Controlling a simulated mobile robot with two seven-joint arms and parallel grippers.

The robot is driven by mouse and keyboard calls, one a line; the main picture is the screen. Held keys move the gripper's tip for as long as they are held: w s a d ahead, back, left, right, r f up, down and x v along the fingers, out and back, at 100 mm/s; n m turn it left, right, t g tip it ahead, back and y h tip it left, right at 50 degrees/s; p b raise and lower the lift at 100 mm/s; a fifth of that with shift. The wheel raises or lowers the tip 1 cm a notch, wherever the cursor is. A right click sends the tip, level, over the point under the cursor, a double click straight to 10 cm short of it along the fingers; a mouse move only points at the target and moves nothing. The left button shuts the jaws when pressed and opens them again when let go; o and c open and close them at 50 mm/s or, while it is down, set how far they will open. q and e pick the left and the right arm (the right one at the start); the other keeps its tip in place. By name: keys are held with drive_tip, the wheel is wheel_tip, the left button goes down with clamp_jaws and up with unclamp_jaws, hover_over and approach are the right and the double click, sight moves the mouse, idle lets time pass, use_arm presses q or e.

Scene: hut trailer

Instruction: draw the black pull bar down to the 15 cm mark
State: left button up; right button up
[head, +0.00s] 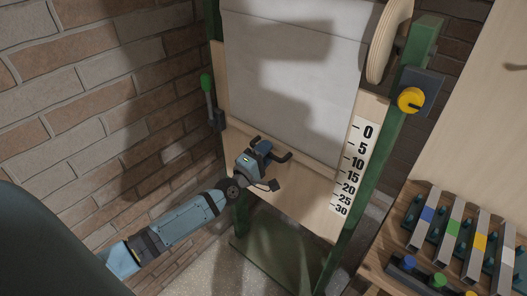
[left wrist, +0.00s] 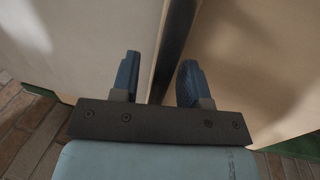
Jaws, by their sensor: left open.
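The black pull bar (head: 283,158) shows in the head view in front of the wooden board, at the lower edge of a pale sheet (head: 306,85). The scale (head: 354,176) with marks 0 to 30 runs down the board's right side. I cannot tell exactly which mark the bar is level with. My left gripper (head: 264,162) is open at the bar and hides part of it. In the left wrist view a dark strip, apparently the bar (left wrist: 180,40), runs between the two spread fingers (left wrist: 159,82). Contact is not clear. My right gripper is not in view.
A green frame (head: 375,165) carries the board, with a yellow knob (head: 410,99) at right and a green-tipped lever (head: 207,90) at left. A brick wall (head: 100,100) stands close on the left. A wooden bench with colored clamp-like pieces (head: 456,235) is at lower right.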

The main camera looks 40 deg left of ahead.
use_arm(q)
drive_tip(key=b+v, duration=0.2)
drive_tip(key=v, duration=1.2)
drive_tip(key=shift+r, duration=0.1)
drive_tip(key=s+d+f+m+g+h+p, duration=0.1)
drive_tip(key=s+d+f+m+g+p, duration=0.2)
drive_tip(key=s+d+m+p, duration=0.3)
drive_tip(key=s+d+f+m+g+p, duration=0.2)
drive_tip(key=s+d+m+g+p, duration=0.4)
drive_tip(key=d+m, duration=0.5)
drive_tip(key=s+m, duration=0.1)
drive_tip(key=m, duration=0.2)
drive_tip(key=shift+s+d+f+h, duration=0.2)
drive_tip(key=shift+d+f+h, duration=0.2)
idle(1.4)
